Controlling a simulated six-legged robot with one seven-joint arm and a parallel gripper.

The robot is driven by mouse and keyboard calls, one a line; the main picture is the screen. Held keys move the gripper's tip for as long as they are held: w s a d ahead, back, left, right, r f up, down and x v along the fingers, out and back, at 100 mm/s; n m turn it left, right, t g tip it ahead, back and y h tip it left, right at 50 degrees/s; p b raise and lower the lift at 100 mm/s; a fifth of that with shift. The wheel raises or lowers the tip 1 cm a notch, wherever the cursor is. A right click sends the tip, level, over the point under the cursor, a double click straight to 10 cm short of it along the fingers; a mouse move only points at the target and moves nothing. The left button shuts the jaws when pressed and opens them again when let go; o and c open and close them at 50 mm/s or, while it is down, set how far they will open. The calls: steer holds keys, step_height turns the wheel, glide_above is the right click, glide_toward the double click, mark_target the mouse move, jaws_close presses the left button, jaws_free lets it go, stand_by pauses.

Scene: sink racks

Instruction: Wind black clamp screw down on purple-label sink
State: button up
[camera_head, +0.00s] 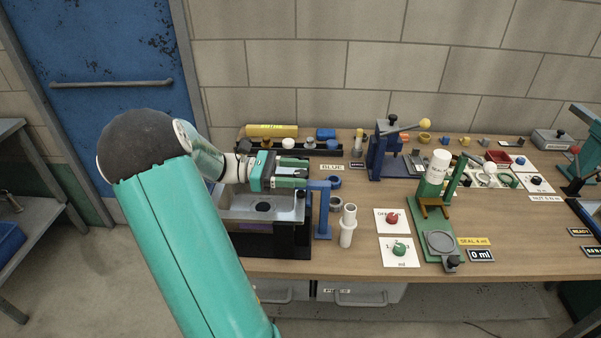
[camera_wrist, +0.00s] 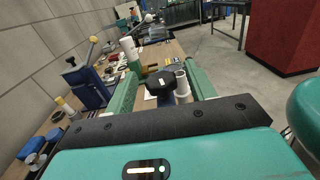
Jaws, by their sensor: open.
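The sink (camera_head: 232,213) is a grey basin in a black stand at the left end of the bench, with a dim purple strip (camera_head: 254,227) on its front. A blue clamp frame (camera_head: 324,213) stands at its right side. In the wrist view a black knob (camera_wrist: 160,82), the clamp screw's head, sits above a blue part, between the green fingers. My gripper (camera_head: 299,178) hangs over the sink's right side, pointing right; its fingers also show in the wrist view (camera_wrist: 162,74). They are open, one either side of the knob. Contact cannot be told. The knob is hidden in the head view.
A white tube (camera_head: 348,226) stands just right of the clamp. Red (camera_head: 392,218) and green (camera_head: 399,249) knobs lie on white cards further right. A green stand with a white bottle (camera_head: 437,170) is beyond. A blue vise (camera_head: 382,152) stands behind.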

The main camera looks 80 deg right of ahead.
steer(key=w+a, duration=0.2)
steer(key=w, duration=1)
steer(key=shift+w, duration=0.2)
steer(key=w+a+r+t+y, duration=0.1)
steer(key=a+t, duration=0.6)
steer(key=a, duration=0.7)
steer(key=w+a+r+m+t+y, duration=0.1)
steer(key=a+r+t, duration=0.2)
steer(key=a+t, duration=0.5)
steer(key=w+a+r+m+t+y, duration=0.1)
steer(key=a+t, duration=0.7)
steer(key=a, duration=1.4)
steer(key=shift+w+r, duration=0.55)
steer(key=shift+w, duration=0.05)
